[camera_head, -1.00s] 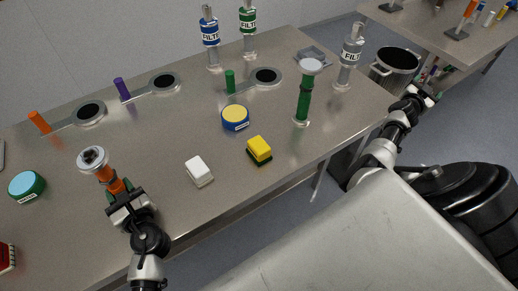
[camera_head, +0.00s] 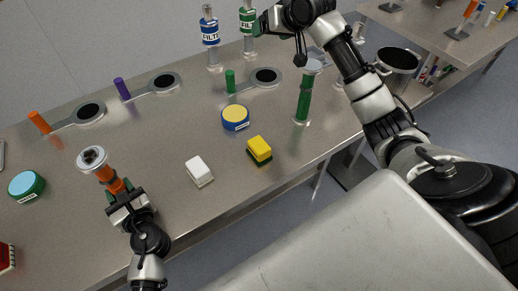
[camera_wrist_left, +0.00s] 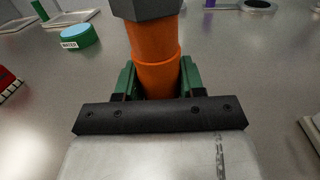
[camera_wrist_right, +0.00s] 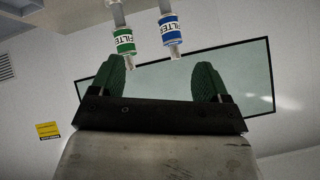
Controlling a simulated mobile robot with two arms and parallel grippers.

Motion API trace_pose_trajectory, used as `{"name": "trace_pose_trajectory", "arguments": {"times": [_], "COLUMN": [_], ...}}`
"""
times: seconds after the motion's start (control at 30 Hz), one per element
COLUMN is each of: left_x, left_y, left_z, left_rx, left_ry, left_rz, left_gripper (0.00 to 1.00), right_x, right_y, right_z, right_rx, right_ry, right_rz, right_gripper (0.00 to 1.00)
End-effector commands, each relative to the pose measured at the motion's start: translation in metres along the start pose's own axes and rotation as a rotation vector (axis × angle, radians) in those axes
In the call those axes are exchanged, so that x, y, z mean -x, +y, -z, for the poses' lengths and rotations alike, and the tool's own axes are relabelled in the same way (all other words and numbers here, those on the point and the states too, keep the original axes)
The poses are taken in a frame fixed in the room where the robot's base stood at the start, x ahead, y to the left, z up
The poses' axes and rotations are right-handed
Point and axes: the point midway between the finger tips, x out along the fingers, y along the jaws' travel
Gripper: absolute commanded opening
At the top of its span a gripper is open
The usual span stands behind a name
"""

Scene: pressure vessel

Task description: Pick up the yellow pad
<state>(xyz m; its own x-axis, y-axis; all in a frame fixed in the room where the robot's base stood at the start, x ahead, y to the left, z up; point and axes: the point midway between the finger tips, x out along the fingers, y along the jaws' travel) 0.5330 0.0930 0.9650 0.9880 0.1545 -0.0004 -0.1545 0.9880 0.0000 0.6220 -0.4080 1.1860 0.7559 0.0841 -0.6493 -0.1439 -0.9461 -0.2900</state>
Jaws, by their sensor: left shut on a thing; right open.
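The yellow pad (camera_head: 259,148), a small block with a dark green underside, lies on the grey table near its front edge. My left gripper (camera_head: 119,191) is shut on an upright orange cylinder (camera_head: 108,176) with a grey metal cap, well left of the pad. The cylinder also shows between the fingers in the left wrist view (camera_wrist_left: 156,65). My right gripper (camera_wrist_right: 160,80) is open and empty, raised high. In the head view, its hand is near the top edge, above and beyond the pad. The pad is in neither wrist view.
A white block (camera_head: 199,171) lies left of the pad and a blue can with a yellow top (camera_head: 235,118) stands behind it. A green cylinder with a metal cap (camera_head: 304,95) stands to the right. Blue (camera_head: 210,32) and green (camera_head: 247,20) filters stand at the back.

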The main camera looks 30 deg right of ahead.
Motion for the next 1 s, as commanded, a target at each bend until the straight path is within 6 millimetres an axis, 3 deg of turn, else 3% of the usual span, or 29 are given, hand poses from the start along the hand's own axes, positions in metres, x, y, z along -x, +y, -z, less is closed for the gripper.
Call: {"name": "trace_pose_trajectory", "arguments": {"times": [0.03,0.1,0.2,0.3,0.4,0.57,0.8,1.0], "left_x": [0.0,0.0,0.0,0.0,0.0,0.0,0.0,0.0], "left_y": [0.0,0.0,0.0,0.0,0.0,0.0,0.0,0.0], "left_z": [0.0,0.0,0.0,0.0,0.0,0.001,0.001,0.0], "left_rx": [0.0,0.0,0.0,0.0,0.0,0.0,0.0,0.0], "left_ry": [0.0,0.001,0.001,0.001,0.001,0.001,0.001,0.001], "left_rz": [-0.001,-0.001,-0.001,-0.001,-0.001,-0.001,-0.001,0.0], "left_gripper": [0.04,0.04,0.04,0.04,0.04,0.04,0.04,0.04], "right_x": [-0.007,-0.011,-0.009,-0.002,0.006,0.008,-0.018,-0.031], "right_y": [-0.02,-0.041,-0.057,-0.065,-0.066,-0.063,-0.051,-0.046], "right_z": [-0.031,-0.075,-0.131,-0.174,-0.203,-0.227,-0.257,-0.27], "right_rx": [0.04,0.085,0.149,0.205,0.246,0.275,0.277,0.278], "right_ry": [-0.121,-0.288,-0.497,-0.658,-0.766,-0.842,-0.849,-0.844], "right_rz": [-0.004,-0.024,-0.073,-0.127,-0.173,-0.209,-0.212,-0.209], "right_gripper": [0.77,0.77,0.77,0.77,0.77,0.77,0.77,0.77]}}
